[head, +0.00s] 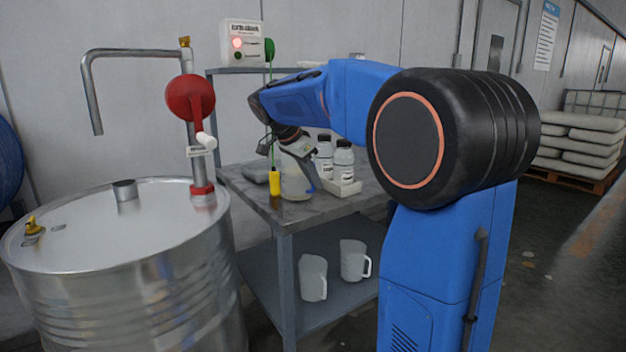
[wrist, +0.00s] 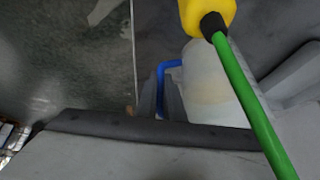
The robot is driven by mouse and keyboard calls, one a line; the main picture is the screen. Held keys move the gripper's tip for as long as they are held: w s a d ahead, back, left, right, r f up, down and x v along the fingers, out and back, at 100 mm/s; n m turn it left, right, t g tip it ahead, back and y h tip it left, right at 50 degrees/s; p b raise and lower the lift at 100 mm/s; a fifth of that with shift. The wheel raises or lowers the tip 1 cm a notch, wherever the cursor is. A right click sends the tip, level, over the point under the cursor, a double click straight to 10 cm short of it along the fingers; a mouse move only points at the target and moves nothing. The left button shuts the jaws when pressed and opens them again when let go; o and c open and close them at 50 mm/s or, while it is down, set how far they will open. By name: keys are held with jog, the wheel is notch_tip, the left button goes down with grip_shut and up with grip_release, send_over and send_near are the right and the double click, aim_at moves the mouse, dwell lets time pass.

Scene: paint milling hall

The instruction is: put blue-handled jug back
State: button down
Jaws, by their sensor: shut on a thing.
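The blue-handled jug (head: 295,186) is a whitish, translucent vessel at the front of the bench top, partly hidden by my gripper and the yellow clamp. I cannot tell whether its base touches the bench. In the wrist view its pale body (wrist: 205,92) and blue handle (wrist: 161,80) show, with the handle at my finger. My gripper (head: 300,150) reaches down onto the jug from above and is shut on it; in the wrist view dark fingers (wrist: 172,102) show beside the handle.
A yellow clamp (head: 274,182) hangs on a green cable close before the jug, crossing the wrist view. Two white jugs (head: 313,278) stand on the lower shelf. A steel drum (head: 130,270) with a red pump is left.

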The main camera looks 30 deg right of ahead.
jog(key=shift+f, duration=0.1)
jog(key=c, duration=1.9)
grip_release()
jog(key=shift+o, duration=0.2)
jog(key=v, duration=1.2)
jog(key=s+a+f+n+t+y, duration=0.1)
jog(key=s+a+f+n+y, duration=0.1)
jog(key=s+f+n, duration=0.4)
jog(key=s+a+f+n+t+y, duration=0.1)
jog(key=s+a+f+n, duration=0.4)
jog(key=s+f, duration=0.8)
jog(key=s+a+f+n+t+y, duration=0.2)
jog(key=s+f+n, duration=0.4)
jog(key=s+f, duration=0.3)
jog(key=s+a+y, duration=0.1)
jog(key=s+a, duration=0.1)
jog(key=s, duration=0.1)
jog(key=shift+s+f+n, duration=0.3)
jog(key=shift+f+n, duration=0.1)
